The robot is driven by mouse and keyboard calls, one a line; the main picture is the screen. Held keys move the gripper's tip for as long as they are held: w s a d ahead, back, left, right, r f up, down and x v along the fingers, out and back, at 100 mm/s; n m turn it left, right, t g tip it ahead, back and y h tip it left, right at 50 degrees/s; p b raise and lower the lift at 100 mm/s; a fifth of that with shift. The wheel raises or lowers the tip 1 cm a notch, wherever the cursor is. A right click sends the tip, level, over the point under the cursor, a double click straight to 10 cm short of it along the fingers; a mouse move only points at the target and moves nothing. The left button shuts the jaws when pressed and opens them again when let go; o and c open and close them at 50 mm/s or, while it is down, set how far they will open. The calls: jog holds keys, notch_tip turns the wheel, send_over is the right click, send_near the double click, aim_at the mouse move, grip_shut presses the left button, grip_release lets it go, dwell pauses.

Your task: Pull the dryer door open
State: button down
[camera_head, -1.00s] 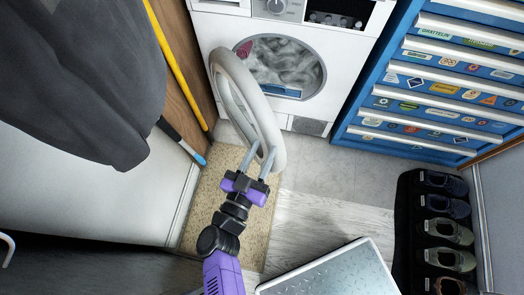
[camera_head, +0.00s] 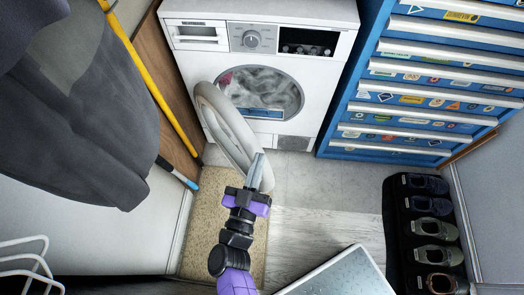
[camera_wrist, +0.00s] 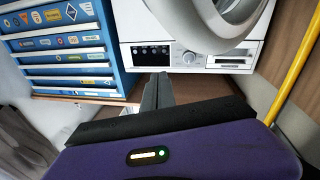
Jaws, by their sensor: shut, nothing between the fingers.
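The dryer (camera_head: 310,120) is a white front-loading machine at the back. Its round door (camera_head: 222,125) stands open, swung out to the left side of the opening, with its rim seen nearly edge-on. Grey and reddish laundry (camera_head: 262,88) shows in the drum. My gripper (camera_head: 261,158) is shut and empty, its fingers pointing at the machine just right of the door's lower free edge. I cannot tell whether they touch it. In the wrist view, the shut fingers (camera_wrist: 158,88) point toward the dryer front, and part of the door (camera_wrist: 205,22) shows at the top.
A blue drawer chest (camera_head: 360,125) with stickers stands right of the dryer. A shoe rack (camera_head: 398,235) is at the right. A dark garment (camera_head: 85,105), a yellow pole (camera_head: 150,75) and a wooden panel (camera_head: 182,120) are at the left. Grey floor (camera_head: 320,185) before the dryer is clear.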

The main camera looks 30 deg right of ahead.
jog(key=w+d+n+g+y+p, duration=0.1)
jog(key=w+d+n+y+p, duration=0.4)
jog(key=w+d, duration=0.5)
jog(key=w+d+n+g+y+p, duration=0.1)
jog(key=w+d+n+y+p, duration=0.45)
jog(key=d, duration=0.85)
jog(key=s+a+g+y, duration=0.7)
jog(key=s+g+y, duration=0.15)
jog(key=s, duration=0.25)
jog(key=w+a+f, duration=0.2)
jog(key=a+f, duration=0.6)
jog(key=a, duration=0.1)
jog(key=shift+a, duration=0.35)
